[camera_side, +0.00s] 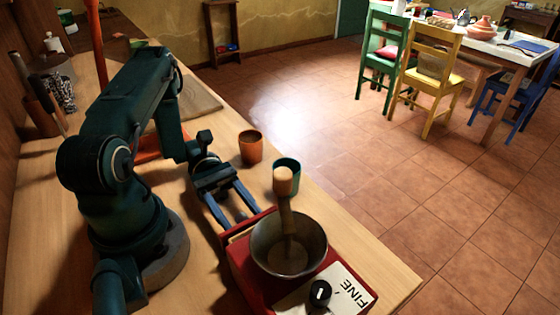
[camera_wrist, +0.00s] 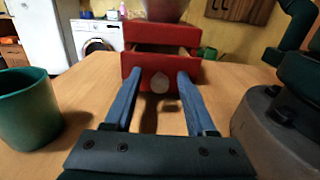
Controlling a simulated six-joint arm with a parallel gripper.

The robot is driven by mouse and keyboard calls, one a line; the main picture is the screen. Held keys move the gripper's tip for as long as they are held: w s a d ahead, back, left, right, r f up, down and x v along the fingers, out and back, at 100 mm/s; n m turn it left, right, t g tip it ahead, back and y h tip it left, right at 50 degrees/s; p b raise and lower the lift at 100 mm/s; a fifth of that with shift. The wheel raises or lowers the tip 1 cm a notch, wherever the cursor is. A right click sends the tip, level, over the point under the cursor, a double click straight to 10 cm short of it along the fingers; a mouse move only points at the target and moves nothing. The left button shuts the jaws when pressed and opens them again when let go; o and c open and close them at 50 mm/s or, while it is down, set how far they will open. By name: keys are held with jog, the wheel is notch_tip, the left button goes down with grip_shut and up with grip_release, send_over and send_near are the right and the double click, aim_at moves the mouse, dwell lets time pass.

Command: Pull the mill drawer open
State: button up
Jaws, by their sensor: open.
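The mill is a red box with a metal bowl (camera_side: 288,245) on top, close to the counter's right edge in the side view. Its red drawer front (camera_wrist: 190,66) faces me in the wrist view, with a pale round knob (camera_wrist: 160,83) at its middle. A dark gap shows behind the top of the drawer front, so the drawer looks partly out. My gripper (camera_side: 241,219) is open, its blue fingers pointing at the drawer. In the wrist view its fingertips (camera_wrist: 157,76) are on either side of the knob, apart from it. In the side view the knob is hidden.
An orange cup (camera_side: 250,148) and a green cup (camera_side: 287,170) stand behind the mill; the green cup also shows left of my gripper in the wrist view (camera_wrist: 28,110). A board (camera_side: 198,100) lies farther back. The wooden counter between my gripper and the drawer is clear.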

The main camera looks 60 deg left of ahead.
jog(key=shift+a, duration=1.6)
notch_tip(320, 180, up, 6)
jog(key=shift+f, duration=0.25)
jog(key=shift+d+r, duration=0.1)
jog(key=shift+r, duration=0.7)
jog(key=f+y, duration=0.1)
jog(key=a+f+y, duration=0.1)
jog(key=y, duration=0.1)
jog(key=a+f+y, duration=0.1)
jog(key=f, duration=0.1)
jog(key=shift+a, duration=0.1)
jog(key=shift+y, duration=0.3)
jog(key=shift+x, duration=2.5)
